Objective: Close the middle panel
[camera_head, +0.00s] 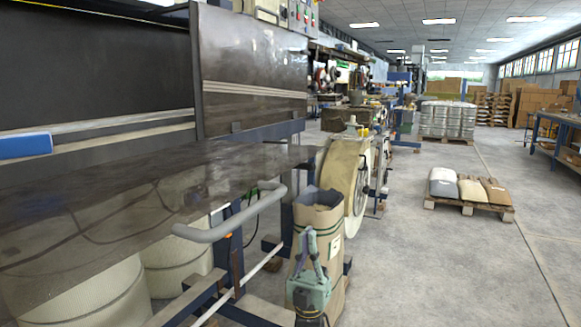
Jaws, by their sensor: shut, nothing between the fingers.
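A dark, glossy panel (150,185) juts out from the machine at the left, lying nearly flat and tilted. I take it to be the middle panel, standing open, with a dark opening (90,60) above and behind it. A grey curved handle bar (235,220) shows by its front edge; I cannot tell whether it is fixed to the panel. My gripper (308,240), grey-green, points upward at bottom centre, shut and empty. It is right of the panel and handle, apart from both in the picture.
A similar dark panel (255,70) stands upright right of the opening. A blue block (25,145) is at the left edge. A tall paper sack (320,215) is behind my gripper, with a large roll (355,185) beyond. Open floor (440,270) lies right; a pallet of sacks (468,190) stands further back.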

